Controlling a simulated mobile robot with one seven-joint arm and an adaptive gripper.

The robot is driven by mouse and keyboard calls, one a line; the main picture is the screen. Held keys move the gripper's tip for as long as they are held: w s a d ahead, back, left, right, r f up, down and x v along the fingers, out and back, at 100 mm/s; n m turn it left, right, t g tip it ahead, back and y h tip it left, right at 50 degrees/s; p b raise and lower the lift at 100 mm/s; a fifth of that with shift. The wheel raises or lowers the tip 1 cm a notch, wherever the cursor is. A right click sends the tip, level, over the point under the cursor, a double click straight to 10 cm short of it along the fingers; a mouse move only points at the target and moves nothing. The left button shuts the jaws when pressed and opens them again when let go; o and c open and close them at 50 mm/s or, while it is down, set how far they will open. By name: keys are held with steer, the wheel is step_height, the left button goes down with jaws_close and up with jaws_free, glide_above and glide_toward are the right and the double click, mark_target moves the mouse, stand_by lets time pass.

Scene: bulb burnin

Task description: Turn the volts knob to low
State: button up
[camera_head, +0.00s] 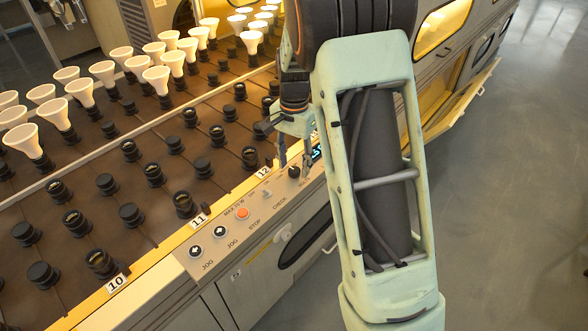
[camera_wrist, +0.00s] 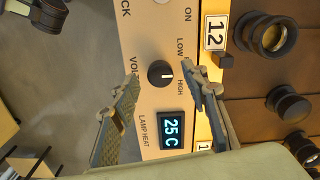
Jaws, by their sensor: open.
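The black round volts knob (camera_wrist: 160,73) sits on the beige panel in the wrist view, with its white pointer mark toward the right side of the picture, where LOW and HIGH are printed. LOW is above and HIGH below. Part of the VOLTS label is hidden by a finger. In the head view the knob (camera_head: 294,171) shows just below my gripper. My gripper (camera_wrist: 160,82) is open, one finger on each side of the knob in the picture, with gaps visible. Whether the fingertips are at the knob's height is hard to tell.
A lamp heat display (camera_wrist: 172,129) reads 25 C beside the knob. The panel (camera_head: 258,240) also carries an orange stop button (camera_head: 242,213) and two jog buttons. Black sockets and white bulbs (camera_head: 157,78) stand in rows behind it. Open floor (camera_head: 510,190) lies right.

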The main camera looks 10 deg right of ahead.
steer(key=shift+f, duration=0.8)
steer(key=shift+c, duration=0.6)
jaws_close()
steer(key=shift+r+n, duration=0.1)
steer(key=shift+n, duration=0.2)
steer(key=n+p, duration=0.1)
steer(key=n, duration=0.2)
steer(key=shift+n+p, duration=0.8)
steer(key=shift+n, duration=1.3)
